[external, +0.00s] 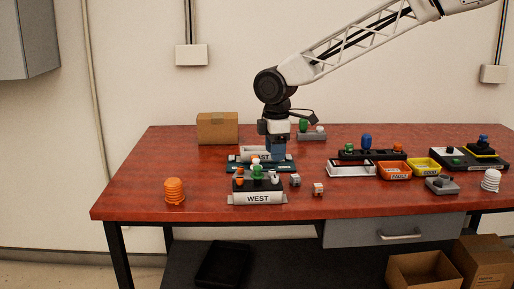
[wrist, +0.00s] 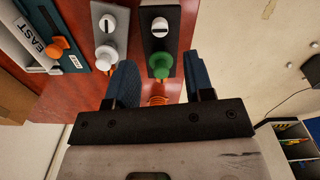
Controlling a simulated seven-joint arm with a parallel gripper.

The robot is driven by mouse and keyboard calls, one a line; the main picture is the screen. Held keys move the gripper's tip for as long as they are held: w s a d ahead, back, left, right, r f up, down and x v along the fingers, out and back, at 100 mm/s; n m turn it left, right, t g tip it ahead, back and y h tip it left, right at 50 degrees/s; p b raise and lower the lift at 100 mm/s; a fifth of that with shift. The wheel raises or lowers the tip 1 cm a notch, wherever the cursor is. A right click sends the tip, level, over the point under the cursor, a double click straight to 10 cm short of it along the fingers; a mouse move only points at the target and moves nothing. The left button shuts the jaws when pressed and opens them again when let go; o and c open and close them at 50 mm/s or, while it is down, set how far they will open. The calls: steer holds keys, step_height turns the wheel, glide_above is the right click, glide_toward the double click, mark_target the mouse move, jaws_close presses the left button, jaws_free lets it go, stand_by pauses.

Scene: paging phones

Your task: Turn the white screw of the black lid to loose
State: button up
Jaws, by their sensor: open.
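In the wrist view, a black lid (wrist: 173,43) carries a white slotted screw (wrist: 160,27) near its far end and a green knob (wrist: 160,62) nearer me. The screw's slot looks roughly crosswise in the picture. My gripper (wrist: 160,78) is open and empty, its two blue fingers apart. The green knob appears between the fingertips, and the white screw lies beyond them; I cannot tell the height gap. In the external view my gripper (external: 276,151) points down over the table, behind the WEST block (external: 258,198). I cannot match the black lid surely there.
A grey lid (wrist: 118,40) with its own white screw and white knob lies close left of the black lid. An EAST-labelled unit (wrist: 30,45) with an orange knob is farther left. Two small cubes (external: 318,188) and an orange ribbed cone (external: 174,191) stand on the table (external: 125,205).

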mark_target(275, 176)
steer(key=shift+m, duration=2.3)
steer(key=shift+f, duration=0.15)
steer(key=shift+f, duration=3.8)
